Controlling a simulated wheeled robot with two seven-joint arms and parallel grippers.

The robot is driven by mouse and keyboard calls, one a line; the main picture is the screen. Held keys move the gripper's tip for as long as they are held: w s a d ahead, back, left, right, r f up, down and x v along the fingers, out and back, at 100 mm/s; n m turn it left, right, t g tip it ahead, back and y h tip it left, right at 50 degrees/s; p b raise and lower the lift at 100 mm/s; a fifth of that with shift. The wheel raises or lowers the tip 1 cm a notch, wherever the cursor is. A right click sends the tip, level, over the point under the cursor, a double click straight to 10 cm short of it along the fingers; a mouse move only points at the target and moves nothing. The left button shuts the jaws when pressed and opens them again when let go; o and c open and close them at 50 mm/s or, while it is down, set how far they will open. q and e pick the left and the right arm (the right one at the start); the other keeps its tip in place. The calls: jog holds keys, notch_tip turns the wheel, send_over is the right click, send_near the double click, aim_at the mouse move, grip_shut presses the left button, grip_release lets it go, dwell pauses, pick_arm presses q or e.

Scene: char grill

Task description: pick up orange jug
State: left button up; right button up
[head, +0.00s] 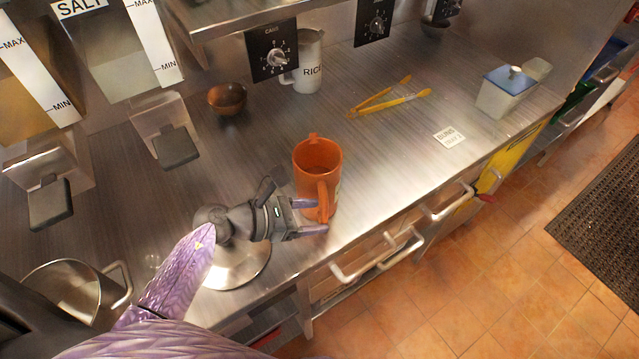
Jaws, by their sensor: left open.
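The orange jug (318,158) stands upright on the steel counter (384,148), near its front edge. Its handle (323,198) faces the front of the counter. My left gripper (312,215) comes in from the left with its jaws open. Its fingers are at the handle, one on the far side and one on the near side. I cannot tell whether they touch it. My right gripper is not in view.
A brown bowl (228,98), a white RICE jug (308,64) and yellow tongs (388,97) are further back. A blue-lidded container (505,91) stands at the right. A metal pot (78,289) is at lower left. Drawer handles (378,258) jut from the counter front.

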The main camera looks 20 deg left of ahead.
pick_arm(q)
jog(key=x, duration=0.4)
jog(key=shift+w+d, duration=0.15)
jog(key=shift+w, duration=0.25)
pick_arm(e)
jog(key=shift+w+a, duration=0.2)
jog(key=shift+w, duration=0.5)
pick_arm(q)
jog(key=shift+c, duration=0.7)
jog(key=c, duration=0.7)
grip_shut()
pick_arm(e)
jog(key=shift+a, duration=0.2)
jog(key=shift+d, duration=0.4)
pick_arm(q)
jog(key=shift+w, duration=0.1)
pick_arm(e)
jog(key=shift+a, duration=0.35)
